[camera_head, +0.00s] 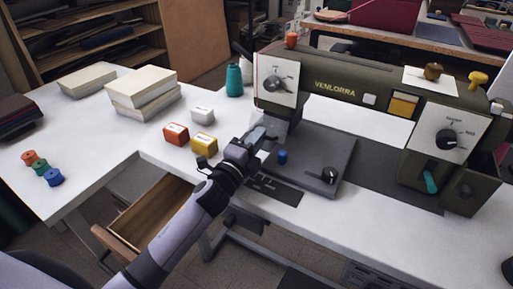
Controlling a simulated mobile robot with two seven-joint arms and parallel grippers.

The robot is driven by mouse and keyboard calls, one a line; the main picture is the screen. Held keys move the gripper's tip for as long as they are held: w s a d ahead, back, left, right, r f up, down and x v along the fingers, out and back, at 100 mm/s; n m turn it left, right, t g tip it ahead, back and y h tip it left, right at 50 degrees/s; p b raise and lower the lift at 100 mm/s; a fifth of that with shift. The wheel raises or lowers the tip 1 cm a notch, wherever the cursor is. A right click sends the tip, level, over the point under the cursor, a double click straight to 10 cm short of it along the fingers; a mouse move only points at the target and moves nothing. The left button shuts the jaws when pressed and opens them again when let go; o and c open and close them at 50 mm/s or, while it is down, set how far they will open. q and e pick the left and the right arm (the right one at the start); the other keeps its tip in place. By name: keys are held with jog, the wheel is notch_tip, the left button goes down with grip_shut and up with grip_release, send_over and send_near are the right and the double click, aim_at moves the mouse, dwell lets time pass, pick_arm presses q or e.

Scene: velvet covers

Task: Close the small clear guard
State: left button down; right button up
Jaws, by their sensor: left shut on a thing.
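The olive-green VENLORRA machine (335,88) stands on the white table at the right. My left gripper (255,138) reaches in to the left front of the machine, just below its left head. It is shut on a small, pale, see-through piece (257,133) that looks like the clear guard. The gripper and wrist cover much of it, and I cannot tell its exact angle. The machine's grey bed plate (315,150) lies right of the gripper, with a blue knob (282,157) and a black knob (328,175) on it. My right gripper is not in view.
White, orange and yellow boxes (204,144) stand left of the gripper. A teal bottle (234,80) stands behind. Stacked cream blocks (143,90) and several thread spools (42,168) lie on the left table.

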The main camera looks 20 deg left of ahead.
pick_arm(q)
jog(key=c, duration=1.2)
grip_release()
jog(key=shift+v, duration=3.6)
jog(key=shift+f, duration=0.1)
